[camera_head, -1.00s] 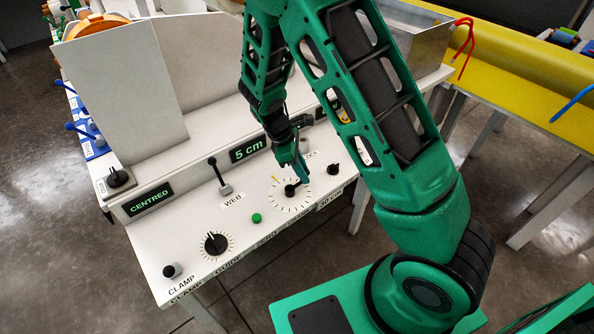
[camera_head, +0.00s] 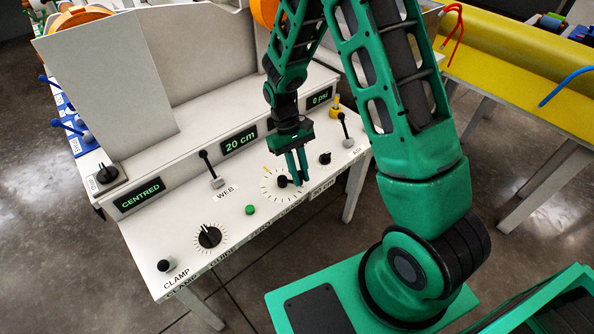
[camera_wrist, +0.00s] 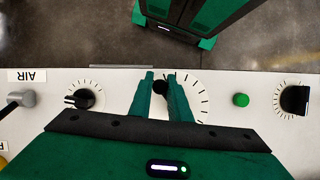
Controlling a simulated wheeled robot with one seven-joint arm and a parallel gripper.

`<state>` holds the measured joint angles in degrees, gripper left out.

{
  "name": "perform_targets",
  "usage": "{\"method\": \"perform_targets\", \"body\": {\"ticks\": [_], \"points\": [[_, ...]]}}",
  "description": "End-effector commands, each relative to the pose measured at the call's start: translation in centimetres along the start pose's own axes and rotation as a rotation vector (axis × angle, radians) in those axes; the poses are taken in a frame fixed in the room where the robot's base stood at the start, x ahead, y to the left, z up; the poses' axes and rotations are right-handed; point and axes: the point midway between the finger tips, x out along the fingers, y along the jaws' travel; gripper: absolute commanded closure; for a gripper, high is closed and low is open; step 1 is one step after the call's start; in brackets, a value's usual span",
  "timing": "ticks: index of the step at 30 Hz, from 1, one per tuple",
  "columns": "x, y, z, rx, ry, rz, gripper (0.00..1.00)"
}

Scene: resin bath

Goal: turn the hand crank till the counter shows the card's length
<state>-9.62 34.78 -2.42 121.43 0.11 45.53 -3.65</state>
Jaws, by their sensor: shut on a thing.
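The hand crank (camera_head: 283,181) is a black knob on a white dial ringed with tick marks, on the sloped panel. My gripper (camera_head: 300,184) comes down from above at the right side of the dial. In the wrist view the fingers of my gripper (camera_wrist: 162,77) are shut on the black crank knob (camera_wrist: 160,87), which shows between them. The fingers hide part of the dial. The counter (camera_head: 240,141) is a dark display with green text reading 20 cm. The card (camera_head: 322,188) at the panel's front edge appears to read 20 cm.
A green button (camera_head: 250,210) and a black dial (camera_head: 209,237) lie left of the crank. A small black knob (camera_head: 325,158) and a lever (camera_head: 347,142) stand to its right. Other displays read CENTRED (camera_head: 139,195) and 0 psi (camera_head: 319,98).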

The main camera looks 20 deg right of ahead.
Motion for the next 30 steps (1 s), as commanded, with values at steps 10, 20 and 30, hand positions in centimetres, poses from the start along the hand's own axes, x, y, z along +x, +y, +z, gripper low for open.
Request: {"method": "perform_targets", "body": {"ticks": [10, 20, 30], "points": [[0.6, -1.2, 1.2, 0.29, -0.007, -0.119, 1.0], [0.7, -2.3, 1.5, 0.477, -0.006, -0.195, 1.0], [0.7, -2.8, 1.6, 0.546, -0.006, -0.224, 1.0]]}}
